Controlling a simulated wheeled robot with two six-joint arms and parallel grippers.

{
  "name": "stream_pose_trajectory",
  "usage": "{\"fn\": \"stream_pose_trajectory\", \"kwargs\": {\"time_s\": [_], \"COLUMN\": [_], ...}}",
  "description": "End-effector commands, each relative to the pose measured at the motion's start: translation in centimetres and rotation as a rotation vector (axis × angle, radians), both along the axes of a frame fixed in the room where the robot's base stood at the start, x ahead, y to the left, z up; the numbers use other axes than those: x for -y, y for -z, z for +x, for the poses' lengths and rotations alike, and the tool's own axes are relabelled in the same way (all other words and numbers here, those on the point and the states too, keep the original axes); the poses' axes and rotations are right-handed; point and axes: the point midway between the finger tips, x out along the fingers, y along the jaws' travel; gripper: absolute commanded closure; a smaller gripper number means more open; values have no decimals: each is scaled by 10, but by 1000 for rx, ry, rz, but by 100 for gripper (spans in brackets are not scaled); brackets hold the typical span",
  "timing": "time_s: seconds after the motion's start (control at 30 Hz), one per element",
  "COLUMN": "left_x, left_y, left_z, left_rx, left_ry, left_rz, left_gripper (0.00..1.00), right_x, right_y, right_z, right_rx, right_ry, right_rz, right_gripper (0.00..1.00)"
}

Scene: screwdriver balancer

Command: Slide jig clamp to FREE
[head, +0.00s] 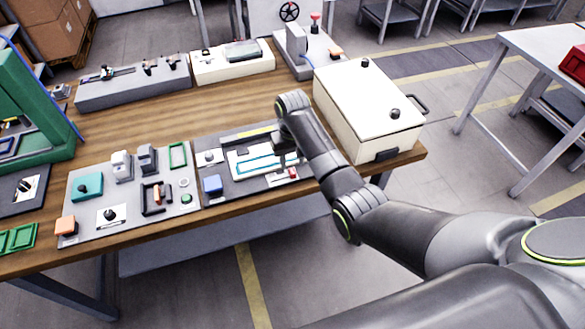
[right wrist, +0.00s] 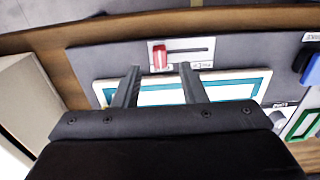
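A small red slider (right wrist: 159,57), which looks like the jig clamp's handle, sits at the left end of a dark slot in a white plate (right wrist: 183,60) in the right wrist view. Small print on the plate is too small to read. The red slider also shows in the head view (head: 292,173), near the table's front edge. My right gripper (right wrist: 159,68) is open, its two fingers pointing toward the plate with the slider between their tips in the picture; I cannot tell whether they touch it. In the head view the right gripper (head: 286,148) is mostly hidden under my wrist. My left gripper is out of view.
A white frame with a teal border (right wrist: 230,85) lies beside the slider plate. A cream box (head: 365,105) with knobs stands right of the panel. A blue block (head: 212,184) and a panel of several fixtures (head: 75,213) lie to the left.

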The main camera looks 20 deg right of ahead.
Motion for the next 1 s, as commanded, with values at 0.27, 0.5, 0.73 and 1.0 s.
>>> {"fn": "stream_pose_trajectory", "kwargs": {"time_s": [0.27,0.5,0.73,1.0], "left_x": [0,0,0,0], "left_y": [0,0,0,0], "left_z": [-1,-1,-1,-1], "left_rx": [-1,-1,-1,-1], "left_ry": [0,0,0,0], "left_rz": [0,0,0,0], "left_gripper": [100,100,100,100], "right_x": [0,0,0,0], "right_y": [37,44,44,44], "right_z": [0,0,0,0], "right_rx": [-1,1,1,1], "right_ry": [-1,-1,0,0], "right_rz": [0,0,0,0], "right_gripper": [62,62,68,100]}}
